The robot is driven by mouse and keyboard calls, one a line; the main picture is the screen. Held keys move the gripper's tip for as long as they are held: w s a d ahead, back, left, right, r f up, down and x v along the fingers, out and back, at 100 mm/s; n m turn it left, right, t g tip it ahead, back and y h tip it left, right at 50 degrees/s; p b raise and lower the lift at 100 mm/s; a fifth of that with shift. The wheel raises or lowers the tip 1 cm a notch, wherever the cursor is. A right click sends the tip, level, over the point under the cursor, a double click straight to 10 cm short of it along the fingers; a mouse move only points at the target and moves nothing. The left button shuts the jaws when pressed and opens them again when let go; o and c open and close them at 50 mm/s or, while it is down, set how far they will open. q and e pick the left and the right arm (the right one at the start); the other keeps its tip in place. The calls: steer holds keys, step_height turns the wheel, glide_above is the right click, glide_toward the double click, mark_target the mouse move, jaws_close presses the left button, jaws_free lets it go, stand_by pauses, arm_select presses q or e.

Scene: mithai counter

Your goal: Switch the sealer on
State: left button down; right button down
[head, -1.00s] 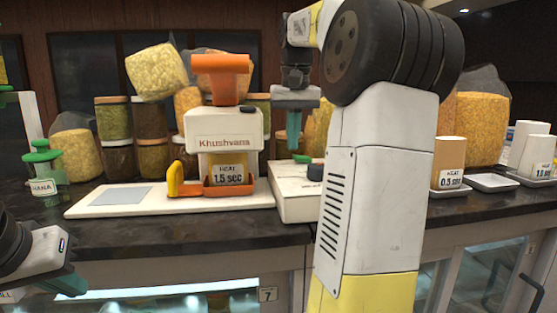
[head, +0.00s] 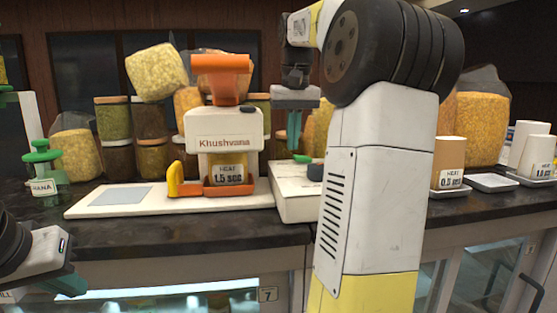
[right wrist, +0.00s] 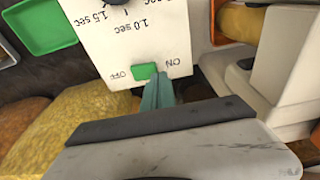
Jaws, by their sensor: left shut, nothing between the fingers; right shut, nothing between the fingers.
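The sealer's white control box (head: 292,190) stands on the counter with a green switch (head: 302,158) and a dark knob (head: 315,172) on top. In the right wrist view the green switch (right wrist: 145,71) lies between the printed words OFF and ON. My right gripper (head: 294,148) points down over the box, its teal fingers shut and empty. In the wrist view its fingertips (right wrist: 157,80) are right beside the switch, toward the ON side; I cannot tell whether they touch. My left gripper (head: 66,284) is shut and empty at the lower left, away from the sealer.
The white Khushvana machine (head: 224,125) with an orange top and 1.5 sec tag stands left of the box, on a white base (head: 95,205). Jars and yellow bags (head: 158,70) stand behind. My right arm hides part of the counter. Cups and white dishes (head: 490,183) are at the right.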

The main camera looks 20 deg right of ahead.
mark_target(293, 164)
steer(key=shift+f, duration=0.95)
stand_by(0.7)
step_height(293, 164, up, 7)
stand_by(0.9)
stand_by(0.4)
